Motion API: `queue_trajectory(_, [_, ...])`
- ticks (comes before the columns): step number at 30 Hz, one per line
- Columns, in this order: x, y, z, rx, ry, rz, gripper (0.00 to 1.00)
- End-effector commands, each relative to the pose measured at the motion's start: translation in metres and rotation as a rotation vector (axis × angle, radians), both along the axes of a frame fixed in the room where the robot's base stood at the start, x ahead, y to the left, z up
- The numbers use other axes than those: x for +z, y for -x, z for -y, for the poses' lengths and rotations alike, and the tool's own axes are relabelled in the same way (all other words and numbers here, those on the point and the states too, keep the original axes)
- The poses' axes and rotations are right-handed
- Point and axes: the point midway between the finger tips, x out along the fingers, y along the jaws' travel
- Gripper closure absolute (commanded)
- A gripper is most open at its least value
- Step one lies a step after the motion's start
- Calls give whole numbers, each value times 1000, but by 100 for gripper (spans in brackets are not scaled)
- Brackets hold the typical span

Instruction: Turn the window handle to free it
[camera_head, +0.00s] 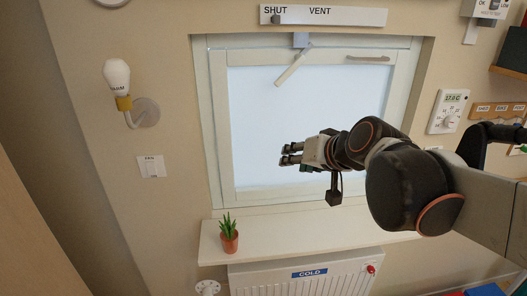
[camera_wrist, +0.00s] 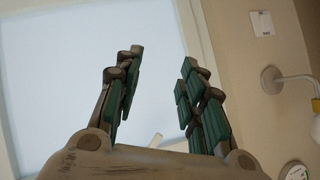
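The window (camera_head: 213,120) has a pale frame and a bright pane. A cream lever-shaped handle (camera_head: 291,67) sits at its top edge and slants down to the left across the pane. A grey-blue block (camera_head: 300,40) is above the handle, below the plate marked SHUT and VENT (camera_head: 345,16). My gripper (camera_head: 288,155) is in front of the pane, well below the handle and apart from it, pointing left. In the wrist view my gripper (camera_wrist: 160,85) has its fingers spread with nothing held.
A second bar (camera_head: 368,59) is on the frame's top right. A potted plant (camera_head: 229,235) stands on the sill (camera_head: 310,232) above a radiator (camera_head: 300,277). A wall lamp (camera_head: 118,80) is at left, a thermostat (camera_head: 447,111) at right.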

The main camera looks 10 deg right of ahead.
Motion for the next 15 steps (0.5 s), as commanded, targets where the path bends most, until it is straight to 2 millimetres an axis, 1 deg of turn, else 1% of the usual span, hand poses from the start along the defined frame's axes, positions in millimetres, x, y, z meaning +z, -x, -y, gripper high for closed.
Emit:
queue_trajectory(1, [-9, 5, 0, 3, 9, -7, 63])
queue_trajectory(6, [-22, 16, 0, 9, 32, -24, 63])
queue_trajectory(15, [-26, 20, 1, 11, 41, -31, 63])
